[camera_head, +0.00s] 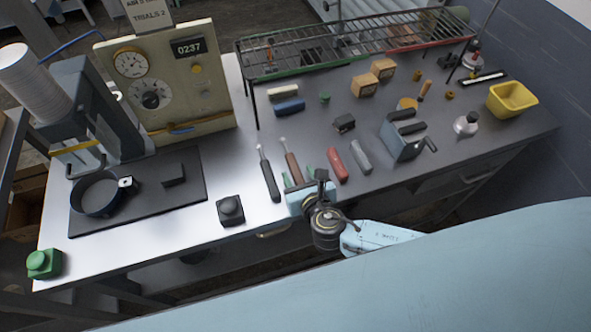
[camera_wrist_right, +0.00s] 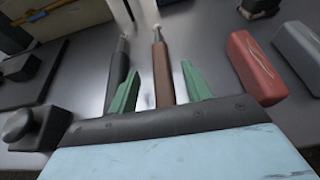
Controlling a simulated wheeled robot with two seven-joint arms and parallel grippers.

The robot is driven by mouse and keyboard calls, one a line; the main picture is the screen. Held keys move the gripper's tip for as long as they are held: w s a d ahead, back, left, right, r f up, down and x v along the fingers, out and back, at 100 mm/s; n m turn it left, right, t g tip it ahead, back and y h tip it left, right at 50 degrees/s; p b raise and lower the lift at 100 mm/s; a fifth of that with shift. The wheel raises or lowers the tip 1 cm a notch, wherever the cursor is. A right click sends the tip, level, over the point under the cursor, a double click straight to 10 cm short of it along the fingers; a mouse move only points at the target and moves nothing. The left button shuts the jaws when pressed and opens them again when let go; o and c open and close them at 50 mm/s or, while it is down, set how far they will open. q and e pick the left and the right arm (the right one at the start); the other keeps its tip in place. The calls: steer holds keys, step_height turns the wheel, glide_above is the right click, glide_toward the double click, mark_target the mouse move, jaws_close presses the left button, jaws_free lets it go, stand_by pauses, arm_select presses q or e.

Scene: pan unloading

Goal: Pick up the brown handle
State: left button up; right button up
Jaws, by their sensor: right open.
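The brown handle (camera_head: 293,166) lies on the bench, a slim brown bar with a pale metal tip at its far end. It also shows in the right wrist view (camera_wrist_right: 162,74), between the two green fingers. My right gripper (camera_head: 298,177) is open and empty, with its fingertips at the near part of the brown handle, one on each side. In the right wrist view the right gripper (camera_wrist_right: 158,88) spreads wide, with a gap on both sides of the handle. A black handle (camera_head: 269,178) with a similar tip lies just left of it. My left gripper is not in view.
A red block (camera_head: 337,164) and a grey block (camera_head: 361,156) lie to the right. A black knob box (camera_head: 230,210) is at the left, near the front edge. A wire rack (camera_head: 350,45) and a gauge panel (camera_head: 168,85) stand behind.

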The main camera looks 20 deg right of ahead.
mark_target(295, 168)
steer(key=x, duration=0.3)
steer(key=shift+w+f, duration=0.15)
steer(key=shift+w, duration=0.1)
jaws_close()
